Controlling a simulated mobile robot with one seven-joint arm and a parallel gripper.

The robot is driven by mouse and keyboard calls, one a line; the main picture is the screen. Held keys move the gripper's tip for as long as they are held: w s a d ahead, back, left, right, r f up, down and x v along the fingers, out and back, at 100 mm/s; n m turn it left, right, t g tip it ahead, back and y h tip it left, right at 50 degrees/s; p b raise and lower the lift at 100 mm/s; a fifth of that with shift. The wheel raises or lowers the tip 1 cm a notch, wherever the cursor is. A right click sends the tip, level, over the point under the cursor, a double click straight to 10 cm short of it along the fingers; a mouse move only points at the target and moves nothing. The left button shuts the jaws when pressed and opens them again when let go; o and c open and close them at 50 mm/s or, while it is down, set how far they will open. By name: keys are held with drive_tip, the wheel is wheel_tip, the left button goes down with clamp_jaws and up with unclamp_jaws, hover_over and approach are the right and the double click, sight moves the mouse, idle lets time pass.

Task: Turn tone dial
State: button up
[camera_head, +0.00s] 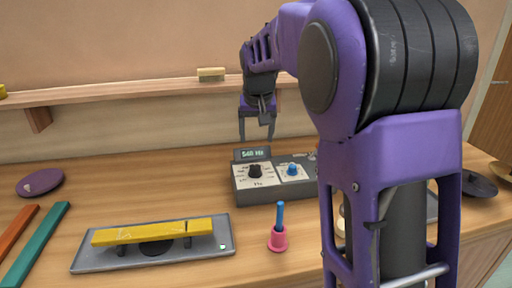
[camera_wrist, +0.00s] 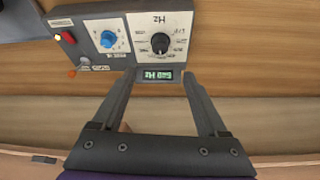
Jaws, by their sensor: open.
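The grey tone box (camera_head: 272,183) sits on the wooden bench at the middle of the head view. It has a black dial (camera_head: 255,171) on a white scale marked Hz, a blue knob (camera_head: 293,169), and a small display (camera_head: 252,154). In the wrist view the black dial (camera_wrist: 160,46) and blue knob (camera_wrist: 108,39) appear upside down, with the lit display (camera_wrist: 158,76) nearest me. My gripper (camera_head: 257,138) is open and empty, above and behind the box. In the wrist view my gripper (camera_wrist: 155,80) has its fingers spread on either side of the display, apart from the dial.
A grey tray (camera_head: 110,258) with a yellow bar (camera_head: 150,232) lies at front left. A pink cup-shaped piece with a blue stick (camera_head: 279,230) stands in front of the box. Teal (camera_head: 35,242) and orange (camera_head: 15,236) bars and a purple disc (camera_head: 40,182) lie left. A shelf (camera_head: 130,91) runs behind.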

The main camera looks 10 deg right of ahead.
drive_tip(key=shift+v, duration=1.7)
